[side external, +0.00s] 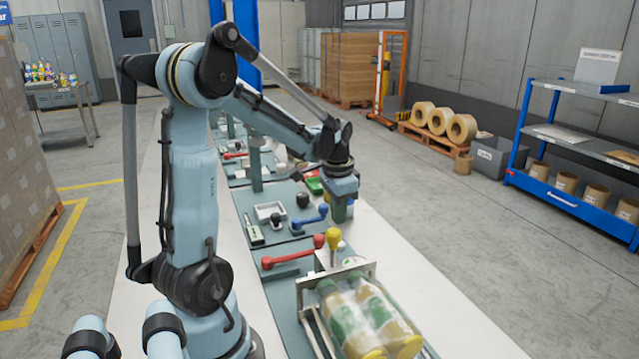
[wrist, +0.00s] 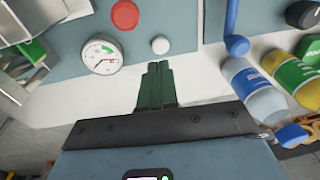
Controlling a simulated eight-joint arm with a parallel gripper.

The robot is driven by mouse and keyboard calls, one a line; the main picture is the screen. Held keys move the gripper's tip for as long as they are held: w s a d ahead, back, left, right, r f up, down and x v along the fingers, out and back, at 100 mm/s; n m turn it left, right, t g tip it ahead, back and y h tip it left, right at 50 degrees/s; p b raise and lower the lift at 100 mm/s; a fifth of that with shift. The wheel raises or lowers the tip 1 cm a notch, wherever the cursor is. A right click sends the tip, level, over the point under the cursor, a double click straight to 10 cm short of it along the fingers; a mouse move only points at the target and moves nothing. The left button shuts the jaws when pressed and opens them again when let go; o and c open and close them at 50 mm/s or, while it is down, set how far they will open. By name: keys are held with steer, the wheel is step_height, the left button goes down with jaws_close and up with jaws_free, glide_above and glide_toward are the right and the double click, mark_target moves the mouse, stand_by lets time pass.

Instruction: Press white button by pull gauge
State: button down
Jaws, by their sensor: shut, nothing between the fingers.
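The white button (wrist: 160,45) is a small round knob on the grey-green panel in the wrist view. The pull gauge (wrist: 102,56), a round white dial with a green arc and red marking, sits just left of it. My gripper's green fingers (wrist: 158,68) are shut together and empty. In the picture their tips lie just below the white button; whether they touch it cannot be told, but a gap shows.

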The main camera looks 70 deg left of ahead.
steer(key=f, duration=0.6)
steer(key=shift+w+a+f, duration=0.25)
steer(key=shift+f, duration=0.1)
steer(key=shift+f, duration=0.85)
steer(key=shift+w, duration=0.1)
step_height(320, 180, up, 15)
steer(key=s+d, duration=0.1)
steer(key=shift+s+f, duration=0.15)
stand_by(0.6)
steer(key=s+d+f+t, duration=0.1)
steer(key=d+t, duration=0.5)
steer(key=d, duration=1.5)
steer(key=shift+s+d+h, duration=0.3)
steer(key=shift+d+h, duration=0.05)
steer(key=shift+h, duration=0.05)
